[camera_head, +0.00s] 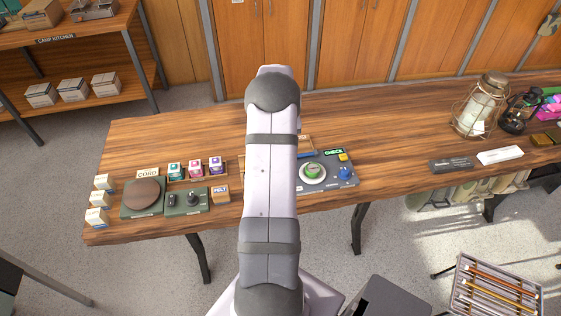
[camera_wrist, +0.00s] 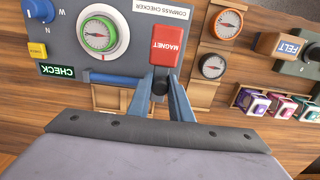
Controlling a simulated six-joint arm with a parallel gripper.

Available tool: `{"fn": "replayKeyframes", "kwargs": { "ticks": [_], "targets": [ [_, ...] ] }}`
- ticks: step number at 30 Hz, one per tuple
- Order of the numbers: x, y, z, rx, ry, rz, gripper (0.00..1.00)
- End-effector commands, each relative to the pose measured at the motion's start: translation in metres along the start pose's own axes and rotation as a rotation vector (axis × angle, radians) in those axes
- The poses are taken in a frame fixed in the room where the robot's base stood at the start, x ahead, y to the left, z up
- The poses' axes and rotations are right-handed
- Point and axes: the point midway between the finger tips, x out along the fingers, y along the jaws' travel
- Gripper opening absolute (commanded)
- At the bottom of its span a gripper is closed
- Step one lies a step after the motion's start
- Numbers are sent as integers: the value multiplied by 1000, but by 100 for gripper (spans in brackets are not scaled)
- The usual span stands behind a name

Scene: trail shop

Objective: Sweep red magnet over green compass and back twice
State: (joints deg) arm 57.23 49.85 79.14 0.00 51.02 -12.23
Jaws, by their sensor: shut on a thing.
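The red magnet (camera_wrist: 166,46), a block lettered MAGNET, shows in the wrist view between the fingertips of my gripper (camera_wrist: 163,82). My gripper is shut on its dark lower end. The green compass (camera_wrist: 98,37) sits on a round white seat on the grey compass checker (camera_wrist: 136,62), left of the magnet in the wrist view. The magnet is beside the compass, not over it; its height above the checker is hard to tell. In the head view the green compass (camera_head: 313,171) shows right of my arm, which hides my gripper and the magnet.
The checker has a blue knob (camera_wrist: 40,9), a yellow button (camera_wrist: 37,50) and a CHECK sign (camera_wrist: 58,71). An orange compass (camera_wrist: 226,24) and a dark-rimmed compass (camera_wrist: 212,66) lie right of the magnet. Beyond are a FELT block (camera_wrist: 282,45) and small coloured boxes.

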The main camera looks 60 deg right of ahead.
Motion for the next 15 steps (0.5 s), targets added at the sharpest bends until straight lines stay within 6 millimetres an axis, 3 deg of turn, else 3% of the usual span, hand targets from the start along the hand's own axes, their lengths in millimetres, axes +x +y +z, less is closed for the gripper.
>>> {"fn": "replayKeyframes", "kwargs": {
  "ticks": [15],
  "targets": [
    [0,14,0,1,0,1,0]
  ]
}}
